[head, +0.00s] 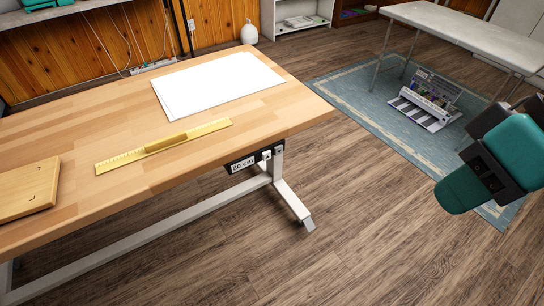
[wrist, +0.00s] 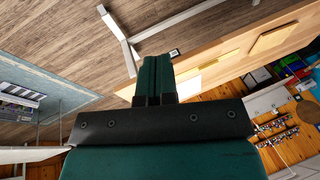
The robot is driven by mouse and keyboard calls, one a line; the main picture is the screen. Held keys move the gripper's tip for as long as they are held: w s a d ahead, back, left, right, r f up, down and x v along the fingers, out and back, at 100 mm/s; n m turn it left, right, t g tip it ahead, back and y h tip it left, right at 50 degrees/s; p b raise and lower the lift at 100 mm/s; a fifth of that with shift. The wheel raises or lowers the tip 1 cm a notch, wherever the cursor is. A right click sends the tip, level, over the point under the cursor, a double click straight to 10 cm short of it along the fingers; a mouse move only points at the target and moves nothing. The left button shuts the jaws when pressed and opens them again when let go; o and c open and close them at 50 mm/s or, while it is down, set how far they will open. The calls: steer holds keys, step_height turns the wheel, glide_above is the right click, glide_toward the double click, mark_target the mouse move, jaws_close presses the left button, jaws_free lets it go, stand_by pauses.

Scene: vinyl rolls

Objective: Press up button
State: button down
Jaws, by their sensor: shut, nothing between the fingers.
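The wooden desk (head: 130,110) has a black control panel (head: 243,163) under its front edge, near the right corner. The panel's display reads "80 cm", and small white buttons (head: 266,155) sit to its right. I cannot tell the up button from the down one at this size. A small dark panel (wrist: 174,53) also shows at the desk edge in the wrist view. My gripper (wrist: 154,72) is shut and empty, its teal fingers together. In the head view, my teal and black gripper end (head: 490,165) is at the right, well apart from the panel.
White paper (head: 215,84), a yellow ruler (head: 165,145) and a wooden board (head: 28,190) lie on the desk. A grey desk leg (head: 285,190) stands below the panel. A white table (head: 470,30) and a machine (head: 428,98) on a blue rug (head: 350,90) are at the right. Floor between is clear.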

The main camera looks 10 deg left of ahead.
steer(key=w+a+f+m+t+y+b, duration=0.2)
steer(key=w+a+f+m+t+b, duration=0.2)
steer(key=w+f+b, duration=0.3)
steer(key=w+a+f+m+t+y+b, duration=0.3)
steer(key=w+a+f+m+b, duration=0.3)
steer(key=f+b, duration=1.1)
steer(key=w+a+f+m+t+y+b, duration=0.3)
steer(key=w+a+f+m+t+b, duration=0.3)
steer(key=f+b, duration=0.6)
steer(key=shift+w+a+b, duration=0.2)
steer(key=shift+w+b, duration=0.5)
steer(key=shift+w, duration=0.1)
